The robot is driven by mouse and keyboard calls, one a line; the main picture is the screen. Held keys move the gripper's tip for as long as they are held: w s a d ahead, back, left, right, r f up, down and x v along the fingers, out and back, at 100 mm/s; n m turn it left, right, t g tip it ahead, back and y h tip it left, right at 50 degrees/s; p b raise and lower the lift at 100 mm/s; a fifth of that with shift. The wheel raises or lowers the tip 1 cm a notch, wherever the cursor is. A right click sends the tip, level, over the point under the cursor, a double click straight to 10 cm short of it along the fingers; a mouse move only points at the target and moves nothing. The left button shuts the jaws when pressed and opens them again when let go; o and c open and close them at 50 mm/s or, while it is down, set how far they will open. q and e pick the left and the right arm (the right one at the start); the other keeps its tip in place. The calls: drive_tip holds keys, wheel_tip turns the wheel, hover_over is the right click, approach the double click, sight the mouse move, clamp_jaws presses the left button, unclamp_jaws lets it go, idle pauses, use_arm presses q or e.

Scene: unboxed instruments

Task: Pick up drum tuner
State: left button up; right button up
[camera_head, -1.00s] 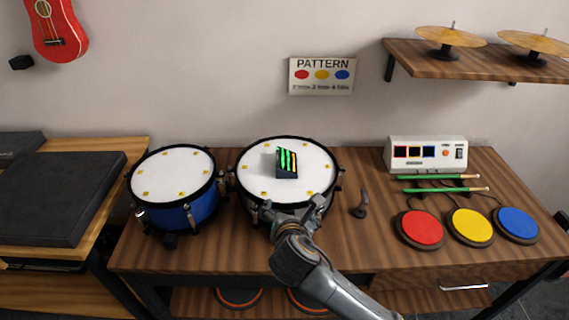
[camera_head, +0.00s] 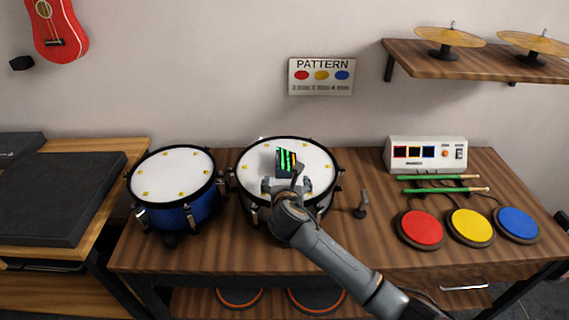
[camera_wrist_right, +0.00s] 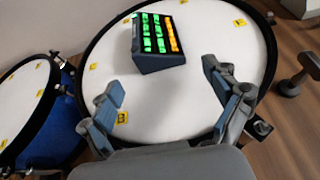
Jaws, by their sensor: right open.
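The drum tuner is a small dark wedge-shaped device (camera_head: 286,162) with a lit green and orange display. It sits on the white head of the right-hand drum (camera_head: 318,160). In the right wrist view the tuner (camera_wrist_right: 157,45) lies beyond the fingertips, near the top centre. My right gripper (camera_head: 288,184) is over the near part of that drum head, just in front of the tuner. In the right wrist view its two fingers (camera_wrist_right: 165,83) are spread wide with nothing between them. My left gripper is not in view.
A blue drum (camera_head: 190,213) stands just left. A dark tuning key-like tool (camera_head: 361,205) stands on the wooden table (camera_head: 350,255) to the right. Further right are green drumsticks (camera_head: 440,190), a control box (camera_head: 428,153) and coloured pads (camera_head: 420,227). A shelf with cymbals (camera_head: 480,66) hangs above.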

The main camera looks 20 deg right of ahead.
sight(287, 175)
drive_tip(key=x, duration=0.3)
drive_tip(key=shift+d+f, duration=0.1)
drive_tip(key=c, duration=1.3)
